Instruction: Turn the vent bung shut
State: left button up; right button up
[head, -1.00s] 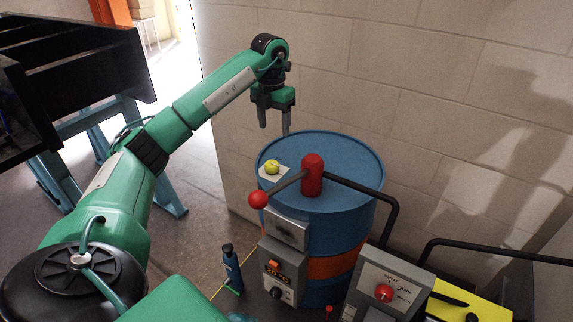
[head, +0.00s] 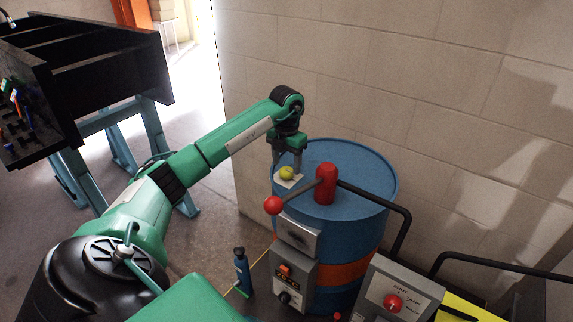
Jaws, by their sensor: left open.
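The yellow-green vent bung (head: 287,173) sits on a pale patch (head: 290,184) on the top of the blue drum (head: 345,232), at the left side of its lid. My left gripper (head: 287,164) points down at the bung, open, with its fingers at or just above it. One finger shows on each side, near the bung. I cannot tell whether they touch it. My right gripper is not in view.
A red cylinder (head: 326,184) with a red-knobbed lever (head: 273,205) stands on the lid, close to the right of the bung. A black bent pipe (head: 385,204) runs off it. Grey control boxes (head: 394,299) and a blue bottle (head: 242,270) stand in front. A pale block wall is behind.

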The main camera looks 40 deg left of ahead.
pick_arm(q)
jog(key=shift+f, duration=1.25)
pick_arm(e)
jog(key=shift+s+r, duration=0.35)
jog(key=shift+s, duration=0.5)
pick_arm(q)
jog(key=shift+c, duration=0.7)
jog(key=c, duration=0.8)
jog(key=shift+c, duration=0.2)
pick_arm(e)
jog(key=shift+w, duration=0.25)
